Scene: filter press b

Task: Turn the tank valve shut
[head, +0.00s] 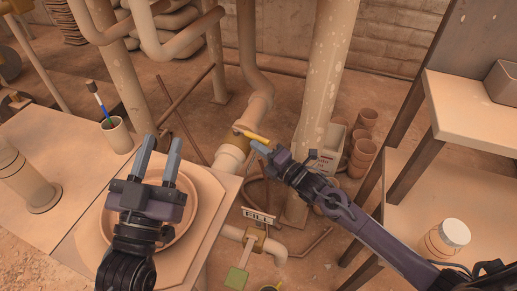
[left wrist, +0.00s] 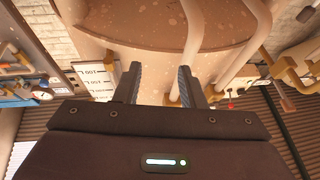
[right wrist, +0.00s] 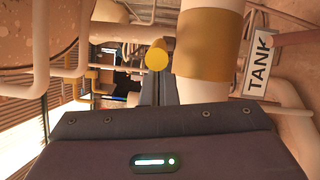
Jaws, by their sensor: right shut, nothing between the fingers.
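The tank valve has a yellow handle (head: 252,135) on the upright pipe in the middle of the head view. In the right wrist view the rounded end of the yellow handle (right wrist: 157,58) shows just beyond my fingertips, beside a yellow pipe band (right wrist: 208,45) and a TANK sign (right wrist: 257,62). My right gripper (head: 259,149) is shut and empty, with its tips right beside the handle. I cannot tell whether they touch it. My left gripper (head: 160,148) is open and empty above a round dish on the bench, away from the valve.
A FILL sign (head: 258,215) and lower pipework with a green part (head: 237,277) sit below the valve. A cup with a brush (head: 117,134) and a canister (head: 25,178) stand on the left bench. A jar (head: 446,238) stands at right. A thick pipe (head: 325,85) rises behind my right gripper.

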